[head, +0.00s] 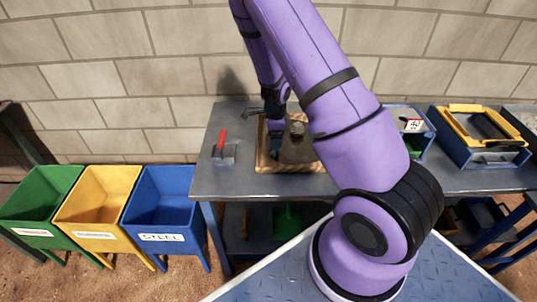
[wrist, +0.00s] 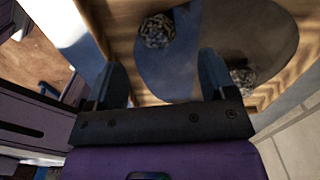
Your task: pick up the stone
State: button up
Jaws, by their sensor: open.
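My gripper (head: 276,143) reaches down over a wooden-rimmed tray (head: 262,164) on the metal workbench. In the wrist view its two fingers (wrist: 162,78) stand wide apart, with nothing between them. A rough grey stone (head: 297,128) shows in the tray, just right of the gripper in the head view. The wrist view shows one rough stone (wrist: 157,30) ahead of the gap between the fingers. A second rough, stone-like lump (wrist: 243,76) shows beyond the right finger, partly hidden by it. I cannot tell which one matches the head view. My arm covers the tray's right side.
A blue box with a yellow frame (head: 468,150) stands at the right. Green (head: 38,205), yellow (head: 98,208) and blue (head: 160,208) bins stand left of the bench. A brick wall is behind.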

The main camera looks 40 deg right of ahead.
aim_at(274, 152)
jog(key=shift+s+f, duration=0.15)
jog(key=shift+f, duration=3.2)
jog(key=c, duration=1)
